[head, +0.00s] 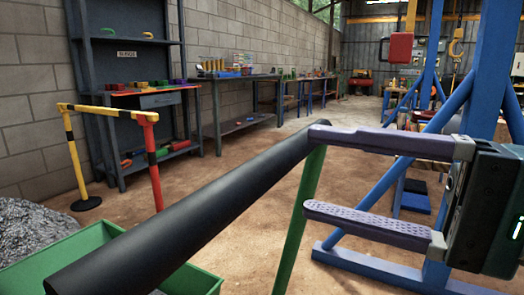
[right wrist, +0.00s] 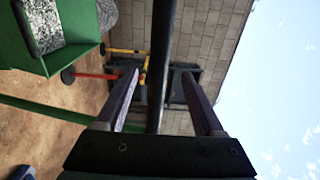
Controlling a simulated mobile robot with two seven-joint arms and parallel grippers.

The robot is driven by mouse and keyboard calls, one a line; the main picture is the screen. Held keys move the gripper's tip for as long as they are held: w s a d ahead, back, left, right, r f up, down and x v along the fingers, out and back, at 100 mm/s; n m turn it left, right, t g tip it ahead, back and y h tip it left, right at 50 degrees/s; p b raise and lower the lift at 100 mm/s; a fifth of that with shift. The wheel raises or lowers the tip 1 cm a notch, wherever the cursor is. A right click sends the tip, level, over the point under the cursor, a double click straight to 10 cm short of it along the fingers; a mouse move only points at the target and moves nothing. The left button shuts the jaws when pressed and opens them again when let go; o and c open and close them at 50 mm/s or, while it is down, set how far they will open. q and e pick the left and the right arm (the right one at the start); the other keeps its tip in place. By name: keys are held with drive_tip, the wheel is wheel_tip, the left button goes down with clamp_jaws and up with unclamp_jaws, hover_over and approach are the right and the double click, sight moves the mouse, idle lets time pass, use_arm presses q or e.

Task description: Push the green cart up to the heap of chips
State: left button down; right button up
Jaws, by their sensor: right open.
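The green cart (head: 60,262) is at the lower left of the head view, with grey material inside. Its black push bar (head: 190,210) runs diagonally up to the right, above a green upright (head: 301,220). My right gripper (head: 313,172) is open at the bar's right end. In the right wrist view the bar (right wrist: 161,50) passes between the two spread fingers; I cannot tell whether they touch it. The grey heap of chips (head: 35,230) lies beyond the cart at far left, partly hidden by its rim. The gap between them is unclear. My left gripper is out of view.
A yellow-black and red-black barrier (head: 153,160) stands beyond the cart, near a dark shelf (head: 125,60). Work tables (head: 240,78) line the block wall. A blue steel frame (head: 435,150) stands at right. The dirt floor in the middle is clear.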

sight(286, 167)
drive_tip(key=x, duration=0.6)
drive_tip(key=shift+w+a, duration=0.15)
clamp_jaws()
idle(0.4)
idle(0.8)
